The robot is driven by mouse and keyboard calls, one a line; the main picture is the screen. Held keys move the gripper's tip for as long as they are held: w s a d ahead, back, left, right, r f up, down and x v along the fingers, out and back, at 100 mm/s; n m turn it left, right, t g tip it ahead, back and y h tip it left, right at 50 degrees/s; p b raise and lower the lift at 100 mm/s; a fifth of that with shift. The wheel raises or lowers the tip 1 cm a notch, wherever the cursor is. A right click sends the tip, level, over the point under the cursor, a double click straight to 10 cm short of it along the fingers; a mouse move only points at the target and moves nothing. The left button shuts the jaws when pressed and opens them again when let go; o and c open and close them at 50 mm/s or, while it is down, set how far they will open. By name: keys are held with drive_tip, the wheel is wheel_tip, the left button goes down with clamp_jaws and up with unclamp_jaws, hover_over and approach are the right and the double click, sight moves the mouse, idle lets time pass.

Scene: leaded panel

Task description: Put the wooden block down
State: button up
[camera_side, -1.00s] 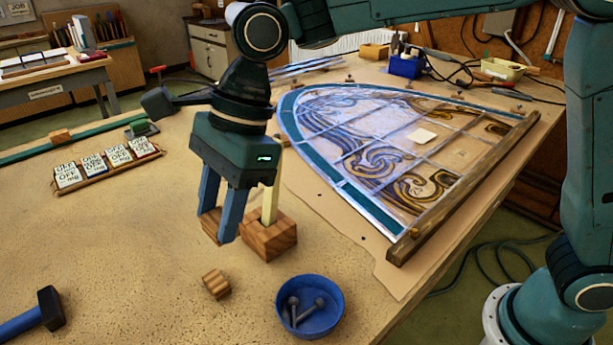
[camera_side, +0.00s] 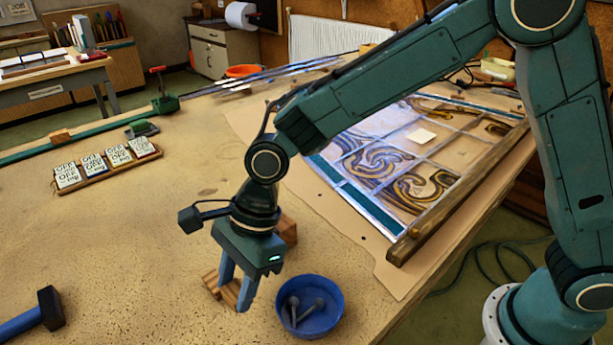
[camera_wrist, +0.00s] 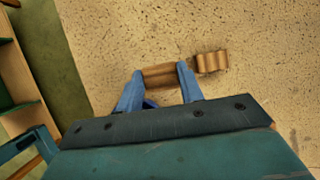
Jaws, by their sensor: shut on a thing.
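My gripper (camera_side: 233,295) is low over the bench and points down. It is shut on a wooden block (camera_wrist: 158,76), which lies between the blue fingertips in the wrist view. In the side view the held block (camera_side: 230,292) is partly hidden by the fingers. It is at or just above the bench top; I cannot tell whether it touches.
A small ridged wooden piece (camera_wrist: 211,62) lies close beside the held block. A blue bowl (camera_side: 318,325) with grey bolts is just right of my gripper. A larger wooden block (camera_side: 289,231) stands behind it. The leaded panel (camera_side: 425,170) lies behind right.

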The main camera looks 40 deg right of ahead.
sight(244, 318)
drive_tip(key=shift+f, duration=0.5)
drive_tip(key=shift+f, duration=2.15)
drive_tip(key=shift+f, duration=0.15)
drive_tip(key=o, duration=0.9)
drive_tip(key=shift+o, duration=0.2)
drive_tip(key=v, duration=1.2)
